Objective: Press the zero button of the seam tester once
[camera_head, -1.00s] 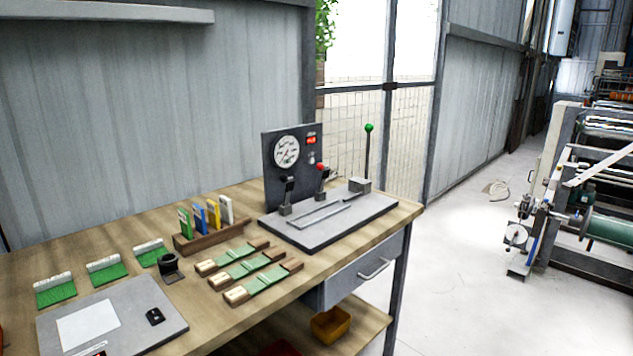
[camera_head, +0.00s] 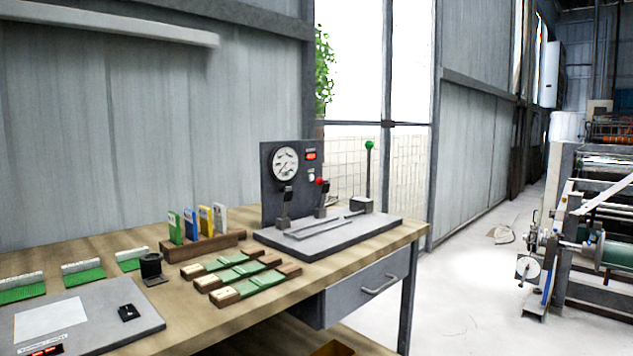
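The seam tester stands at the back right of the bench. Its dark upright panel (camera_head: 270,205) carries a round white dial (camera_head: 285,163), a small red display (camera_head: 311,156) and a small pale round button (camera_head: 311,177) just below the display. I cannot read a label that names the zero button. On its grey base (camera_head: 330,238) stand two black clamps, one topped by a red knob (camera_head: 321,182), and a lever with a green ball (camera_head: 369,145) at its right end. Neither of my grippers is in view.
A black cup (camera_head: 151,267) and a grey board (camera_head: 145,318) are at the left. A drawer (camera_head: 365,286) is below; open floor lies right.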

